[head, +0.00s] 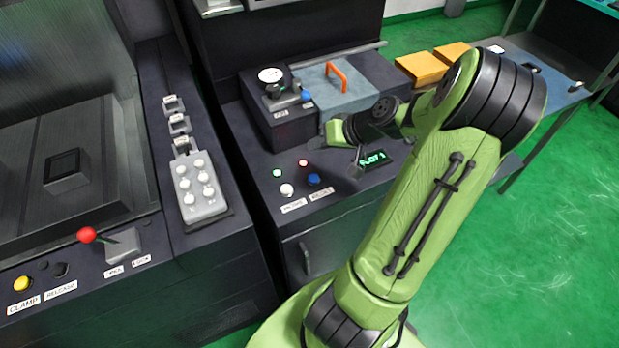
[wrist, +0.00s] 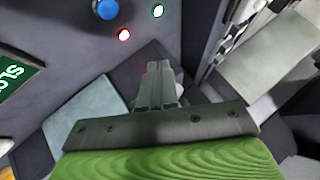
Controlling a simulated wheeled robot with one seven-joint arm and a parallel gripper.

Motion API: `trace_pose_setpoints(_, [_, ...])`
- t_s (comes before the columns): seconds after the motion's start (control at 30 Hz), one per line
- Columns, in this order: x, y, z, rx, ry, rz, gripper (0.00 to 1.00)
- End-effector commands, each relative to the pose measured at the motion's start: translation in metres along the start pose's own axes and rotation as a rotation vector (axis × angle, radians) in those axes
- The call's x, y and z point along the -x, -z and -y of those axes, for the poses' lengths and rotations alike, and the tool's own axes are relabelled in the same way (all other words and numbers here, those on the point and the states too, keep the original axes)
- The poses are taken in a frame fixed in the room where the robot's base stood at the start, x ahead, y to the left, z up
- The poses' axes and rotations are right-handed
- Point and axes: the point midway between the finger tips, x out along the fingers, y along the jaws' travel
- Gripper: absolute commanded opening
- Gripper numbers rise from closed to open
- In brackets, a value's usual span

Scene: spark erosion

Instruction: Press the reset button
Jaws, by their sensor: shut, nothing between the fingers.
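A blue button (head: 313,179) stands on the dark sloped panel, with a small label (head: 321,194) below it that looks like RESET but is too small to read surely. A white button (head: 287,190) is to its left. In the wrist view the blue button (wrist: 105,9) is at the top edge, partly cut off. My gripper (wrist: 160,68) is shut and empty, its fingertips apart from the blue button. In the head view my green arm reaches over the panel from the right, and the fingers are hard to make out.
A green lamp (head: 277,173) and a red lamp (head: 303,162) sit above the buttons.

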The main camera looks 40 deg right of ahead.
Motion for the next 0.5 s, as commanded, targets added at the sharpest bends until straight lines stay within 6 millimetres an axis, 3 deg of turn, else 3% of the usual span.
trace_pose_setpoints(0.27, [-0.010, -0.007, -0.006, 0.000, 0.001, 0.001, 0.00])
trace_pose_setpoints(0.5, [-0.035, -0.025, -0.025, -0.002, 0.000, 0.001, 0.00])
